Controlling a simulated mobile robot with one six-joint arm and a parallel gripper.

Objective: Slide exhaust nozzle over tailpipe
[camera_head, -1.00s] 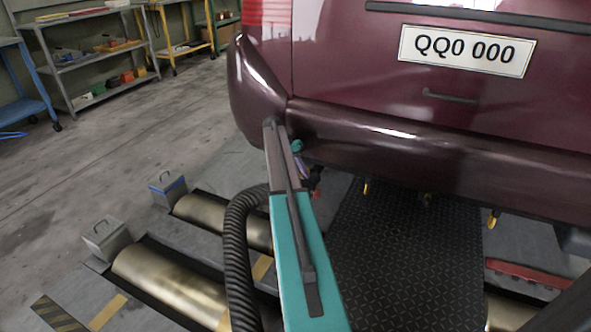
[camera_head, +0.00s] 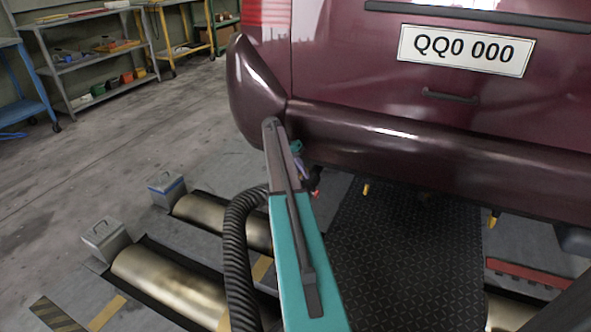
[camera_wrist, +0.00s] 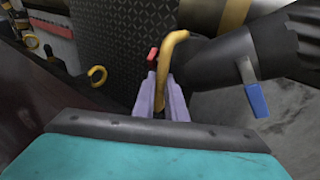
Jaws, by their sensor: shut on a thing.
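The exhaust nozzle (camera_wrist: 220,62) is a dark, wide tube in the wrist view, with a blue-tipped lever on its side. A bent yellow handle (camera_wrist: 174,48) stands beside it. My gripper's two lilac fingers (camera_wrist: 161,98) are shut on this handle, and the nozzle lies to their right. In the head view my gripper (camera_head: 305,175) shows partly behind my arm, just below the car's bumper. The nozzle is hidden there behind the arm. I cannot make out the tailpipe for certain in either view.
The maroon bumper (camera_head: 430,150) overhangs close to my arm. A black corrugated hose (camera_head: 238,255) hangs left of it. Metal rollers (camera_head: 170,285) lie in the floor, with a dark tread plate (camera_head: 395,260) to the right. Yellow hooks (camera_head: 491,221) hang under the car. Open floor lies left.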

